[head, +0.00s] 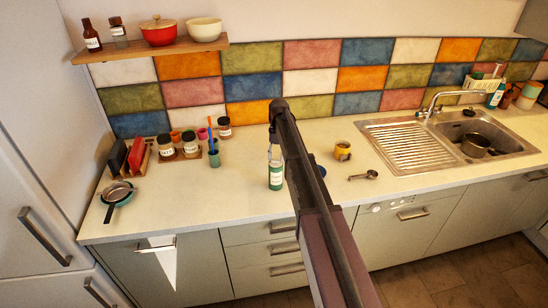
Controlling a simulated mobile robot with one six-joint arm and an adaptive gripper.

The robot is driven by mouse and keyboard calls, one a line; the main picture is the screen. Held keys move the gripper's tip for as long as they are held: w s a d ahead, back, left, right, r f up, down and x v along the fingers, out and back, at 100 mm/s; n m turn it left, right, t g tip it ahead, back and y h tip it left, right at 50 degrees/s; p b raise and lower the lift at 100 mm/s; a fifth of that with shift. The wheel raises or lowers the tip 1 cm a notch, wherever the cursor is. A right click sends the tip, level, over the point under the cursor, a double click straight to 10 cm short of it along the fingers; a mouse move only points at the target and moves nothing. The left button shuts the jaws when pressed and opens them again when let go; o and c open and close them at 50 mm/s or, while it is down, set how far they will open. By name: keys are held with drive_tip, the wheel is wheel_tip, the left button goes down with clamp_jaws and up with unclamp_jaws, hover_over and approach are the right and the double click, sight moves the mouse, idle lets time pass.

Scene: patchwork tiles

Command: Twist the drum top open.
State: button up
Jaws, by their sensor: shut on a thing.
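The drum looks to be the green cylinder with a pale label (276,177), standing upright on the pale worktop left of my arm. My gripper (274,156) is small in the head view, pointing down right over the drum's upper end. It is shut on the drum top, which the fingers largely hide. I cannot tell from this view whether the top has turned or is apart from the drum.
A blue item (321,171) is partly hidden behind my arm. A yellow tin (342,151) and a metal scoop (364,175) lie to the right, before the sink (484,134). Jars and a pen cup (214,158) stand left.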

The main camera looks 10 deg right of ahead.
sight(276, 161)
drive_tip(key=shift+w+n, duration=0.1)
drive_tip(key=shift+n, duration=0.2)
idle(0.9)
drive_tip(key=o, duration=1.2)
drive_tip(key=shift+c, duration=0.2)
drive_tip(key=shift+r+p, duration=0.2)
drive_tip(key=shift+p, duration=0.1)
drive_tip(key=shift+r+p, duration=2.85)
